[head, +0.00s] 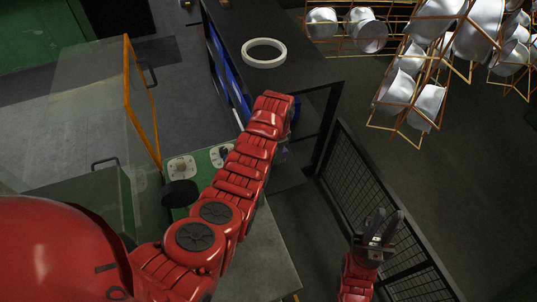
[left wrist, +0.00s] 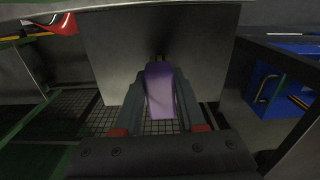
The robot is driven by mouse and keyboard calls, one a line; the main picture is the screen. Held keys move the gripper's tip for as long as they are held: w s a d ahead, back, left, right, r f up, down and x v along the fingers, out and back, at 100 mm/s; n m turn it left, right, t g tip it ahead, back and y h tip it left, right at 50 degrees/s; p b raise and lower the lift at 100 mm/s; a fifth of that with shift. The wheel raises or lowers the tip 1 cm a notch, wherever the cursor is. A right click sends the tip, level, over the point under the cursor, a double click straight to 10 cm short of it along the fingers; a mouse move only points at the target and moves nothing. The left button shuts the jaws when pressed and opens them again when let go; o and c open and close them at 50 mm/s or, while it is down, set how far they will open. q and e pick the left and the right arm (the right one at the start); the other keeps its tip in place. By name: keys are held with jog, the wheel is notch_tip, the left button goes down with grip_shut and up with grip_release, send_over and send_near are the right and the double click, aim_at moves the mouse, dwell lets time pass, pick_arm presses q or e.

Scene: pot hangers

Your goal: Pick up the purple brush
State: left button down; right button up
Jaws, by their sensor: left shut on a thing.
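The purple brush (left wrist: 160,92) is in the middle of the left wrist view, between the two grey fingers of my left gripper (left wrist: 158,78). The fingers are shut on it. Its far end points toward a grey metal panel (left wrist: 110,40); I cannot tell whether it touches the panel. In the head view my left arm reaches to the far side of the machine and hides the brush and most of the left gripper. My right gripper (head: 381,230) is open and empty, over the dark floor by a mesh panel.
A white ring (head: 264,53) lies on the dark top beyond my left arm. Hanging racks with metal pots (head: 395,90) are at the upper right. A glass door with an orange frame (head: 142,100) stands at the left.

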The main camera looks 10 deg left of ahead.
pick_arm(q)
notch_tip(320, 180, up, 6)
jog(key=shift+f+b, duration=0.1)
jog(key=shift+b, duration=1.1)
jog(key=shift+s+r+p, duration=0.1)
jog(key=shift+r+p, duration=0.65)
jog(key=shift+r, duration=0.2)
jog(key=shift+r+p, duration=0.5)
jog(key=shift+r, duration=0.05)
jog(key=c, duration=1.1)
grip_release()
grip_shut()
jog(key=shift+f, duration=0.1)
